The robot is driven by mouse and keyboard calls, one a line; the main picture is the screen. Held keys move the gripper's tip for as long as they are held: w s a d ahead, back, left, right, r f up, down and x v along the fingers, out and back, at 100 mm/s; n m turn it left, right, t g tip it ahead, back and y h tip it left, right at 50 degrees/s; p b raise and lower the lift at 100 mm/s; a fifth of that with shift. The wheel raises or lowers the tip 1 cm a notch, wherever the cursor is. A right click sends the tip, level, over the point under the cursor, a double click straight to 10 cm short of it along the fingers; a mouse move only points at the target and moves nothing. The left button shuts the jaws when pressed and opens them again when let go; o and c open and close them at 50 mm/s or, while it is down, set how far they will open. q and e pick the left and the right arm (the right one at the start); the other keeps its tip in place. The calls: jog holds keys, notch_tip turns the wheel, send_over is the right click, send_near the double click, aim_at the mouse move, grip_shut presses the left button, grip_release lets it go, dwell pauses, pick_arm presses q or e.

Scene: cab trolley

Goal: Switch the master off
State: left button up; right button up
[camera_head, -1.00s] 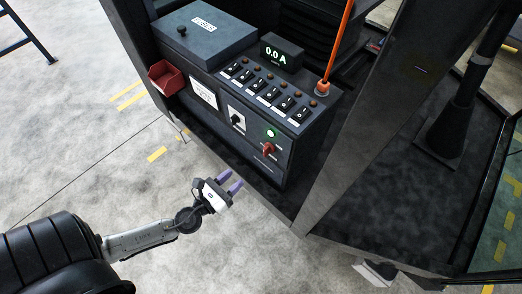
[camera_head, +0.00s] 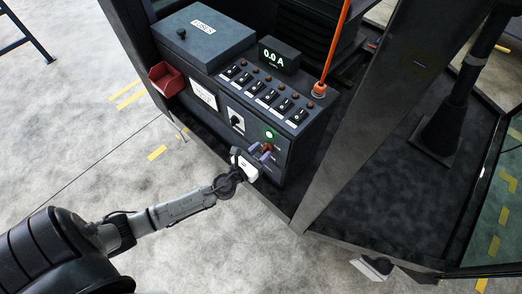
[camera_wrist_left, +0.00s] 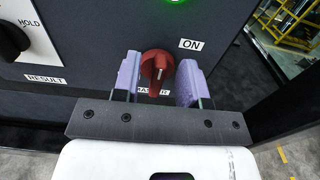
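The master switch is a red rotary knob (camera_wrist_left: 156,68) on the front of the dark console, shown also in the head view (camera_head: 266,147). An ON label (camera_wrist_left: 191,44) is at its upper right, and the label under it is partly hidden by my gripper. A green lamp (camera_head: 269,134) above the knob is lit. My left gripper (camera_head: 260,155) is at the panel, with its open purple fingers (camera_wrist_left: 158,80) on either side of the knob. Gaps show between the fingers and the knob. My right gripper is not in view.
A black selector knob (camera_wrist_left: 12,42) on a white plate is left of the red knob. Several black switches (camera_head: 267,95) and a display reading 0.0 A (camera_head: 279,55) are on the console top. An orange rod (camera_head: 337,45) and a dark post (camera_head: 365,115) stand to the right.

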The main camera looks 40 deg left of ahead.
pick_arm(q)
jog(key=shift+w, duration=0.1)
jog(key=shift+c, duration=0.6)
grip_shut()
